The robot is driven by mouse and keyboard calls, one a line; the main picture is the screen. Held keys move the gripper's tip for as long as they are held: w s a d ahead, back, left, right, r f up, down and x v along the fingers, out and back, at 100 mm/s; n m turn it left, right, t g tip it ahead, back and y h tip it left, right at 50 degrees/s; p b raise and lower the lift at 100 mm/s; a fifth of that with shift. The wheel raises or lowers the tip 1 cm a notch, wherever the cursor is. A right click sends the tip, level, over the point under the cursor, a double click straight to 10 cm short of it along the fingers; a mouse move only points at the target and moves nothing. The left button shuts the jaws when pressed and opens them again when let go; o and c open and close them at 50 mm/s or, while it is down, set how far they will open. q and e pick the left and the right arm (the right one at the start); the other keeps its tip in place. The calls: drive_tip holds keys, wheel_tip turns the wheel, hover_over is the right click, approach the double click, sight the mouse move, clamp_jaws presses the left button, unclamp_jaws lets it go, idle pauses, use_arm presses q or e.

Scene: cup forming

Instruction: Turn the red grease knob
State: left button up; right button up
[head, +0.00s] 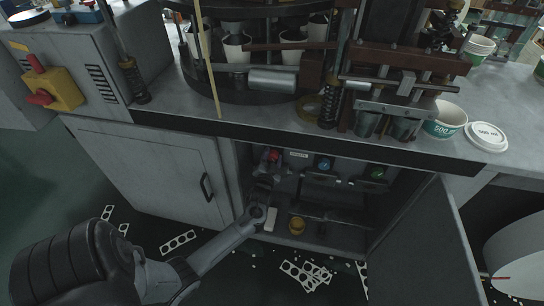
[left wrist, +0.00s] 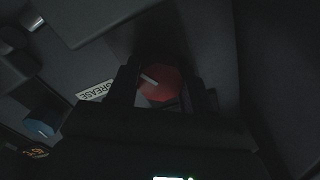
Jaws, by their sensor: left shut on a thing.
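The red grease knob (head: 273,155) is at the upper left inside the open cabinet under the machine. In the left wrist view the red knob (left wrist: 160,84) has a pale pointer mark, and a label reading GREASE (left wrist: 96,91) is beside it. My left gripper (head: 268,176) reaches into the cabinet from the left. In the left wrist view its two dark fingers (left wrist: 162,92) stand on either side of the knob, shut on it. My right gripper is not seen in the head view.
A blue knob (head: 324,164) and a green knob (head: 377,173) sit to the right. The cabinet's right door (head: 432,240) hangs open; the left door (head: 150,170) is closed. A yellow object (head: 297,225) stands on the cabinet floor. Punched strips (head: 305,273) litter the ground.

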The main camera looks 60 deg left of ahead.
use_arm(q)
drive_tip(key=shift+r, duration=0.15)
drive_tip(key=o, duration=1)
drive_tip(key=shift+o, duration=0.2)
drive_tip(key=shift+s+d, duration=0.1)
drive_tip(key=p+v, duration=0.3)
drive_tip(key=v, duration=0.7)
drive_tip(key=shift+s+d, duration=0.15)
drive_tip(key=shift+d, duration=0.1)
